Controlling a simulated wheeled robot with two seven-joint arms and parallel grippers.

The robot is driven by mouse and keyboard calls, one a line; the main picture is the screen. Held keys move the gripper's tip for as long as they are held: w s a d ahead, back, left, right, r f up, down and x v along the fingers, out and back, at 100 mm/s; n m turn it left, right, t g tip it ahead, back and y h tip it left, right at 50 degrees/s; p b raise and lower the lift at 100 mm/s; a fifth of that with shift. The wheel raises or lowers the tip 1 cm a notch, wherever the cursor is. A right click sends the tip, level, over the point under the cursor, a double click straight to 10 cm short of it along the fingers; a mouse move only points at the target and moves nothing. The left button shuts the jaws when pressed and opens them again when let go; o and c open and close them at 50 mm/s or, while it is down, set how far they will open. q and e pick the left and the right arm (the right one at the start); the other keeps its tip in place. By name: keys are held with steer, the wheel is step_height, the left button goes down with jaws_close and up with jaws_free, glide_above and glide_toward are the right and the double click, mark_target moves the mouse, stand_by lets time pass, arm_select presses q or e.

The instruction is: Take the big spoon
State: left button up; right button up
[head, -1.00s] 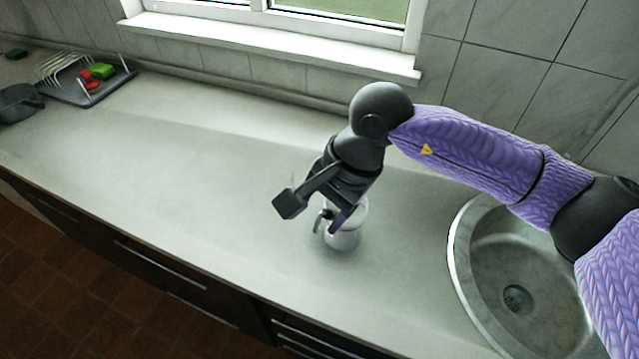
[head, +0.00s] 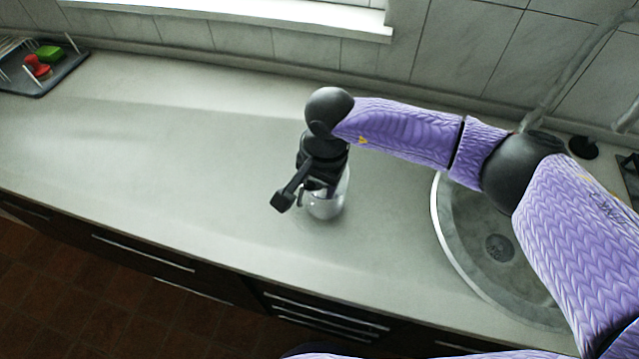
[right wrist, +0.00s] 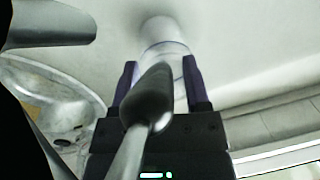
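My right gripper (head: 322,190) points down over a shiny grey mug-like vessel (head: 327,207) on the worktop and hides its upper part. In the right wrist view the two purple-edged fingers (right wrist: 162,85) are spread, with a pale, glossy cylinder (right wrist: 163,60) between or just beyond them. I cannot tell whether they touch it. A dark oval on a grey stem (right wrist: 148,97), spoon-like in shape, crosses in front of the fingers in that view. I cannot tell whether it is the big spoon. My left gripper is out of view.
A round sink (head: 447,232) lies to the right of the vessel, under my right arm. A dark dish rack (head: 50,83) with red and green items stands at the far left. The worktop (head: 150,150) between is clear. A window sill (head: 250,18) runs along the back.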

jaws_close()
